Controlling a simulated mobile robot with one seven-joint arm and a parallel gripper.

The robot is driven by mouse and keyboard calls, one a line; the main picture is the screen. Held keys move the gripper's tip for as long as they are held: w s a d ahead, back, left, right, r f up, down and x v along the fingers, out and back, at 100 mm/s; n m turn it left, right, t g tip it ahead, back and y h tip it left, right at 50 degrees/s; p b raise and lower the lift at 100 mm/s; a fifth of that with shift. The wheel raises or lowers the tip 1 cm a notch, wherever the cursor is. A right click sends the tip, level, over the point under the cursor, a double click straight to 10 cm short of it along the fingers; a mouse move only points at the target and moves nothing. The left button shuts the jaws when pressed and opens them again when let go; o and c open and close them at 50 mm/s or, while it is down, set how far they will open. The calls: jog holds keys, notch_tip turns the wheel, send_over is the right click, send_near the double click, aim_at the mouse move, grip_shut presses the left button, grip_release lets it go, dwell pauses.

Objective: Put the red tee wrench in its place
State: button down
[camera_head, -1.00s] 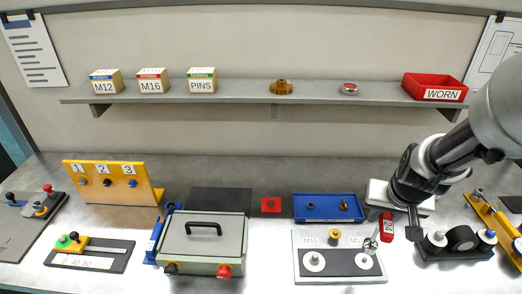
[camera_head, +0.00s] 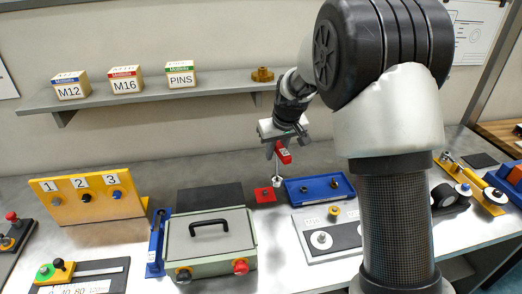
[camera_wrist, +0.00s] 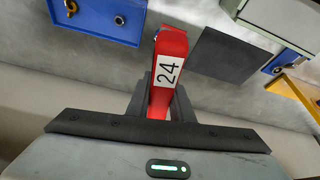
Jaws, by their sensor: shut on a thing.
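The red tee wrench (camera_head: 283,153) is held in my gripper (camera_head: 280,146) above the bench. Its thin shaft points down to a silver socket end, just right of the small red square pad (camera_head: 264,195). I cannot tell if the socket end touches anything. In the wrist view the wrench's red handle (camera_wrist: 170,50), with a white "24" label, sits between my gripper's fingers (camera_wrist: 163,95). The red pad is not visible in the wrist view.
A blue tray (camera_head: 300,199) with small parts lies right of the pad; it also shows in the wrist view (camera_wrist: 88,20). A dark mat (camera_head: 210,196) lies to the left, behind a lidded box (camera_head: 206,240). A shelf (camera_head: 140,93) runs above.

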jog(key=w+a+f+n+b, duration=0.1)
jog(key=w+a+f+b, duration=0.2)
jog(key=w+f, duration=0.1)
jog(key=shift+a+f+y+b, duration=0.3)
jog(key=shift+f, duration=0.5)
jog(key=shift+f+b, duration=0.5)
jog(key=shift+f, duration=0.05)
jog(key=shift+f+b, duration=0.35)
jog(key=shift+f, duration=0.1)
jog(key=shift+f+b, duration=0.5)
jog(key=shift+f, duration=0.3)
dwell(0.3)
